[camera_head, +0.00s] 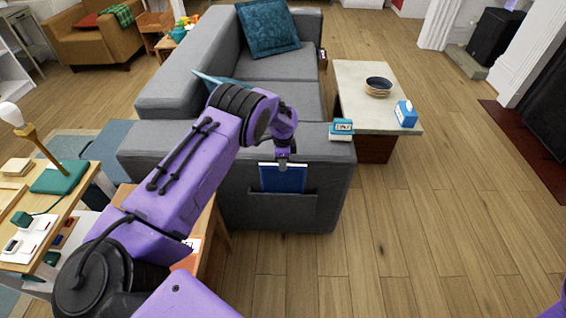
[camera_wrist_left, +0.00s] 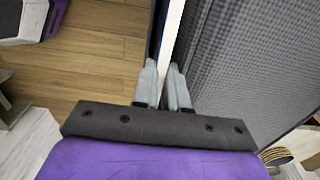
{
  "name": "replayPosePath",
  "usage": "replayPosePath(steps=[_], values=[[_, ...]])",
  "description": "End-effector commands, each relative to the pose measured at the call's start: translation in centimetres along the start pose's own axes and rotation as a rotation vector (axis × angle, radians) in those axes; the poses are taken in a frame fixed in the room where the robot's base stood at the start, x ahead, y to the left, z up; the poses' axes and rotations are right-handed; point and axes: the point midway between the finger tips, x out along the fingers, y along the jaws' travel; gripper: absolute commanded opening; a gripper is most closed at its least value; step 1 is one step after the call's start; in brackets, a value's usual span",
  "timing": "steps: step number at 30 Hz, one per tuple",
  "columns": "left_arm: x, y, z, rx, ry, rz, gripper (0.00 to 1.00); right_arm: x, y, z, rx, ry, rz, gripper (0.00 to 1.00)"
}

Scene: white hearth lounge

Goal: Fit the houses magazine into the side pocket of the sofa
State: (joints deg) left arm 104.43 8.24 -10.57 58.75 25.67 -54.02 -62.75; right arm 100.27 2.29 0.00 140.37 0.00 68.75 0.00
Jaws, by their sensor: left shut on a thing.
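The houses magazine (camera_head: 283,178), blue in the head view, stands upright against the near end of the grey sofa (camera_head: 180,85). Its lower edge meets the top rim of the side pocket (camera_head: 282,213) and seems to go behind the pocket's front; how deep is hidden. My left gripper (camera_head: 283,163) is shut on the magazine's top edge, above the pocket. In the left wrist view the magazine (camera_wrist_left: 171,33) shows edge-on between the fingers (camera_wrist_left: 165,88), beside the grey sofa fabric (camera_wrist_left: 235,60). My right gripper is out of view.
A low table (camera_head: 350,82) with bowls (camera_head: 378,86) and a blue tissue box (camera_head: 405,113) stands right of the sofa. A teal-and-white item (camera_head: 342,129) sits on the sofa's near arm. A cluttered wooden desk (camera_head: 70,195) is at left. The floor (camera_head: 430,230) at right is clear.

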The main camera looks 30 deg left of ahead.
Motion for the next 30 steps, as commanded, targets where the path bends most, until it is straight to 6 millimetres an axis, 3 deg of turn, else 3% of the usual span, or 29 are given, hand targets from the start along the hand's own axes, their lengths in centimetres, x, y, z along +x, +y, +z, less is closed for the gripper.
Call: replayPosePath(steps=[6,7,9,23,26,30], values=[[0.6,0.0,0.0,0.0,0.001,-0.001,0.0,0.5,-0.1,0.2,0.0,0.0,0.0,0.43],[0.5,-0.1,0.0,0.0,0.001,-0.001,0.22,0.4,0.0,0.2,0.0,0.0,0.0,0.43],[0.5,-0.1,0.0,-0.001,0.001,-0.002,0.42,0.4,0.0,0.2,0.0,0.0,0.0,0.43],[0.1,-0.4,0.0,-0.002,0.002,-0.012,0.42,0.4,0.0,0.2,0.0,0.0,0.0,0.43],[-1.2,-0.6,-0.1,-0.003,0.005,-0.016,0.42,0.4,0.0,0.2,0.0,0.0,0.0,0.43],[-4.5,-0.5,-0.1,-0.003,0.006,-0.017,0.42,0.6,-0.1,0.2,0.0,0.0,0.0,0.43]])
